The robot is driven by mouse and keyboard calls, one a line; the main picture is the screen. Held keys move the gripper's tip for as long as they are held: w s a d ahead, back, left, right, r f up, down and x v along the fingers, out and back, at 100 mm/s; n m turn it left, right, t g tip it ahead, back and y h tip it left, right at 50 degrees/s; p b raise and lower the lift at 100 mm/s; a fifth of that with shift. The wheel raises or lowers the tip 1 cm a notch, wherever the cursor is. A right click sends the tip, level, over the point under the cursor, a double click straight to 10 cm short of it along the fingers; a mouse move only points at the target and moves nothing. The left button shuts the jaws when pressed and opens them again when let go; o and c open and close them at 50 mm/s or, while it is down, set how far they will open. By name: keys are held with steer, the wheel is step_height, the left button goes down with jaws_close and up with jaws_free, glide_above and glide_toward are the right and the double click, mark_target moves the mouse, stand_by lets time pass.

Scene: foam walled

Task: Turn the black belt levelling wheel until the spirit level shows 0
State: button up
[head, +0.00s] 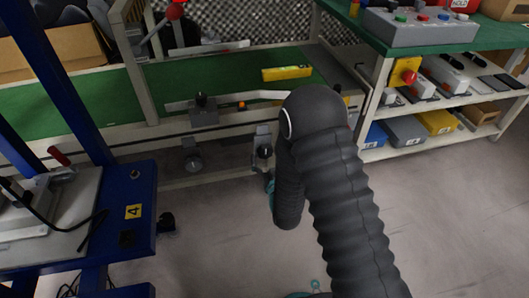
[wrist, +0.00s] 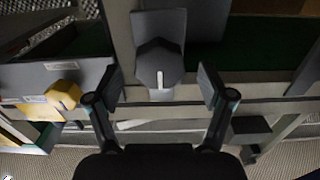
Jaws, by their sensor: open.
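In the wrist view a dark faceted wheel (wrist: 148,68) with a white mark stands on a grey block. My gripper (wrist: 162,84) is open, with one finger on each side of the wheel and a gap visible on both sides. In the head view a black wheel (head: 264,151) sits on the conveyor's front frame, just left of my arm; it seems to be the same one. The yellow spirit level (head: 287,73) lies at the right end of the green belt; its reading is too small to make out. My arm hides most of the gripper in the head view.
Another dark knob (head: 192,160) is further left on the conveyor frame (head: 225,132). A blue stand (head: 133,205) is at the left front. Shelves with bins (head: 405,129) stand at the right. The floor in front is mostly clear. A yellow part (wrist: 63,95) is left of my gripper.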

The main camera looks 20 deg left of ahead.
steer(key=shift+x, duration=1.35)
steer(key=c, duration=1.2)
steer(key=shift+o, duration=0.2)
steer(key=shift+a, duration=0.1)
